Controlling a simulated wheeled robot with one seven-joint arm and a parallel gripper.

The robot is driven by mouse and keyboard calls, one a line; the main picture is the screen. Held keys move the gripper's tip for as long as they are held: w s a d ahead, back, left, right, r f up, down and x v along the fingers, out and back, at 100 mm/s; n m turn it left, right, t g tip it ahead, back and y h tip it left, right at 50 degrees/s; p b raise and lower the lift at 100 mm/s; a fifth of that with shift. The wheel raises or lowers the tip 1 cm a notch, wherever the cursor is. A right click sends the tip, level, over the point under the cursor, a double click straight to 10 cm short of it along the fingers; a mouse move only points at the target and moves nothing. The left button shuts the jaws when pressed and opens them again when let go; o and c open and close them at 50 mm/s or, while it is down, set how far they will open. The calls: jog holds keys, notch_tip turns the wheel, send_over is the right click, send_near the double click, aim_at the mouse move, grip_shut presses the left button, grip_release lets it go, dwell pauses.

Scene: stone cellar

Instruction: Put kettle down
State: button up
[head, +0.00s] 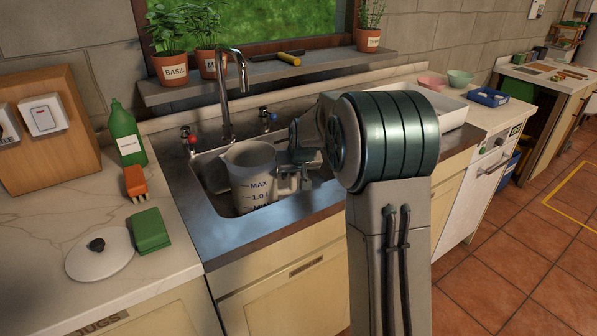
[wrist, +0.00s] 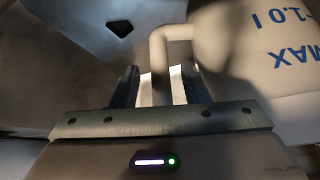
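The kettle (head: 250,172) is a pale grey jug with blue MAX and 1.0 l marks. It is upright in the sink (head: 212,222), just in front of the tap (head: 228,95). Whether its base touches the sink floor is hidden by the sink's front rim. My gripper (head: 290,174) is at its handle, on the kettle's right side. In the wrist view, the kettle body (wrist: 250,65) is at the right, and the handle runs down between the two fingers (wrist: 160,88), which look closed on it. A white lid (head: 100,253) with a black knob lies on the left counter.
A green bottle (head: 127,133), an orange brush (head: 135,182) and a green sponge or box (head: 151,231) stand left of the sink. Potted herbs (head: 170,65) line the sill. The left counter's front has free room. A white tray (head: 452,112) is at the right.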

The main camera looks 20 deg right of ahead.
jog(key=shift+r, duration=0.1)
jog(key=v, duration=1.2)
jog(key=s+a+f+g, duration=0.1)
jog(key=s+f, duration=0.1)
jog(key=s, duration=0.8)
jog(key=s+a+f+g, duration=0.1)
jog(key=s+f+g, duration=0.1)
jog(key=s, duration=0.8)
jog(key=s+a+f+g, duration=0.1)
jog(key=s+f, duration=0.2)
jog(key=s, duration=0.7)
jog(key=shift+s+a+p, duration=0.3)
jog(key=shift+s+p, duration=0.1)
jog(key=shift+p, duration=0.05)
